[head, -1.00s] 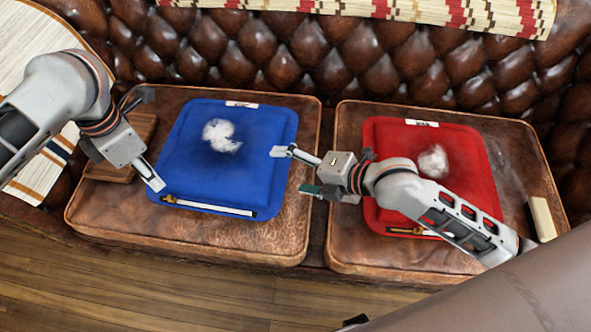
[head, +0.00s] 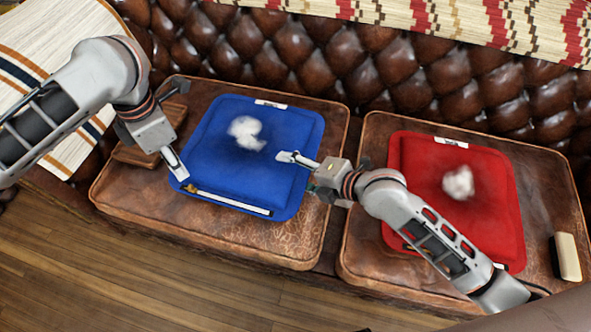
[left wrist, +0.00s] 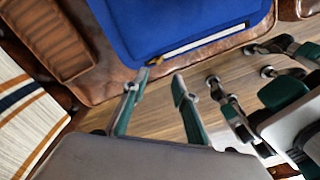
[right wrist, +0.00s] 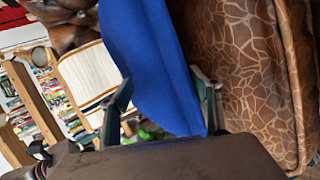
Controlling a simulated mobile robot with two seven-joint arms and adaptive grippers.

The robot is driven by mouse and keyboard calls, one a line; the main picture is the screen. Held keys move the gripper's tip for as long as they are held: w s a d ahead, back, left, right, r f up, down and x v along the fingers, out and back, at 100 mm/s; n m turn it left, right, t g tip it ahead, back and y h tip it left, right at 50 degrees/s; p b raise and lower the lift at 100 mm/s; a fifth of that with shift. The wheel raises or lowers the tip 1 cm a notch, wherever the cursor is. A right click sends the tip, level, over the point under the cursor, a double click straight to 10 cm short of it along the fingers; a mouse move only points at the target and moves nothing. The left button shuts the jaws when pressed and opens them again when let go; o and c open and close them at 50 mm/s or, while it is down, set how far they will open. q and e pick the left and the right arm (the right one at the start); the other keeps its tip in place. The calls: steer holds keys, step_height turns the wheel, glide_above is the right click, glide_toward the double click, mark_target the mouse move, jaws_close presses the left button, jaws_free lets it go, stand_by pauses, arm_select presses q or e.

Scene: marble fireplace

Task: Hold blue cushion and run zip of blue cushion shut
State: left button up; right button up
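The blue cushion (head: 215,150) lies on the left leather seat, with white stuffing (head: 246,131) on its upper face. Its zip (head: 230,203) is a pale strip along the front edge, with a brass-coloured puller (head: 191,188) at the left end; it also shows in the left wrist view (left wrist: 200,44). My left gripper (head: 181,128) is open at the cushion's left edge, one fingertip close to the puller. My right gripper (head: 302,175) is open at the right edge, one finger above the cushion. The right wrist view shows the cushion's edge (right wrist: 155,70) between its separated fingers.
A red cushion (head: 407,165) with white stuffing lies on the right seat (head: 352,235), partly behind my right arm. A wooden tray-like block (head: 130,155) is beside my left gripper. A cream block (head: 567,257) stands far right. The tufted backrest (head: 330,65) rises behind.

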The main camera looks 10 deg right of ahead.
steer(key=c, duration=0.7)
arm_select(q)
jaws_close()
